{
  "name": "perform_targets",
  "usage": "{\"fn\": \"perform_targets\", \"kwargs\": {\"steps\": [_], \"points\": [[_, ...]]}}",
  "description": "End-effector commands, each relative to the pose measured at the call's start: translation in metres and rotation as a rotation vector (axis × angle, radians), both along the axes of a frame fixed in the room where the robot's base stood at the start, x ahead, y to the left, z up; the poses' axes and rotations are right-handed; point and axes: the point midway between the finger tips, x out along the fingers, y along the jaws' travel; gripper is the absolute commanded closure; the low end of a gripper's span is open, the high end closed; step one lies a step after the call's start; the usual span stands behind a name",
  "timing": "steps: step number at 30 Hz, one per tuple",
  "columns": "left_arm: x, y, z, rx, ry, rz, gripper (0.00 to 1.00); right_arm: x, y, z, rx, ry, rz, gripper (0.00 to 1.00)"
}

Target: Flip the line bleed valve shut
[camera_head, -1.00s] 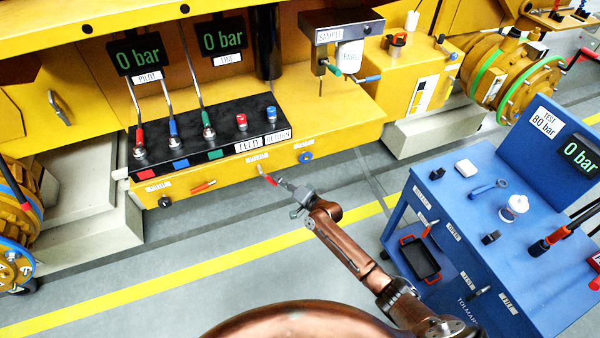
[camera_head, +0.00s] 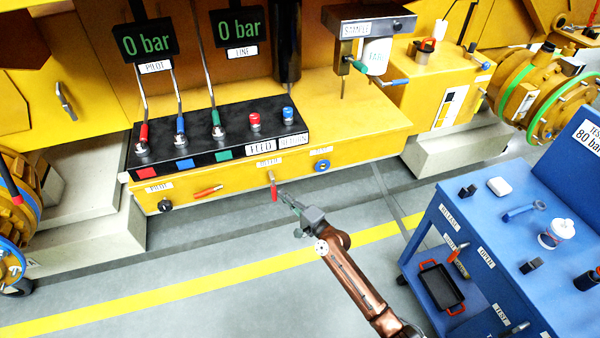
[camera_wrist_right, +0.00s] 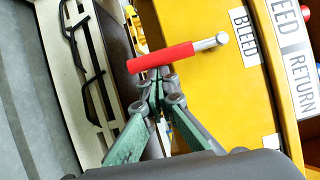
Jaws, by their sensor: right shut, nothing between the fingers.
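The line bleed valve's lever (camera_head: 274,190) has a red grip and a silver stem, and in the head view it points down from the front of the yellow block. In the right wrist view the red grip (camera_wrist_right: 162,57) lies crosswise just beyond my fingertips, with its silver end to the right near a BLEED label. My right gripper (camera_head: 284,197) is shut and empty, close beside the lever's lower end. Its closed fingers (camera_wrist_right: 158,88) are at or almost at the grip; I cannot tell whether they touch. My left gripper is out of view.
A black manifold (camera_head: 220,145) with upright levers is above. Both displays read 0 bar. A blue cart (camera_head: 480,250) stands right. The floor in front is clear.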

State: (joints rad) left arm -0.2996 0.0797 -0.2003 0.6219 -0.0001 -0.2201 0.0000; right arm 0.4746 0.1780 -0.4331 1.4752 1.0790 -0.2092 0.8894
Motion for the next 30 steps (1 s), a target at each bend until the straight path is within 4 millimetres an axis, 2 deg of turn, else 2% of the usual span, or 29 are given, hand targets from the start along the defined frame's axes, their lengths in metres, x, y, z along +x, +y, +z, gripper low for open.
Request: {"fn": "perform_targets", "kwargs": {"steps": [14, 17, 21, 24, 30], "points": [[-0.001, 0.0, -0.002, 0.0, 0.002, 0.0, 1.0, 0.0, -0.001, 0.0, 0.001, -0.001, 0.003, 1.0], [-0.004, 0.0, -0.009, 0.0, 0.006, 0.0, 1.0, 0.004, -0.012, -0.002, -0.001, -0.001, 0.001, 1.0], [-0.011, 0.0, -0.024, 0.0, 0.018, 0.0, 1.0, 0.013, -0.039, -0.006, -0.001, 0.0, -0.003, 1.0], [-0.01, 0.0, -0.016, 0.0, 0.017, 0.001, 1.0, -0.007, -0.054, -0.001, 0.0, 0.004, -0.003, 1.0], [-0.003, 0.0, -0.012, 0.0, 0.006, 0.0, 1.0, -0.039, -0.077, 0.001, 0.0, 0.0, 0.003, 1.0]]}}
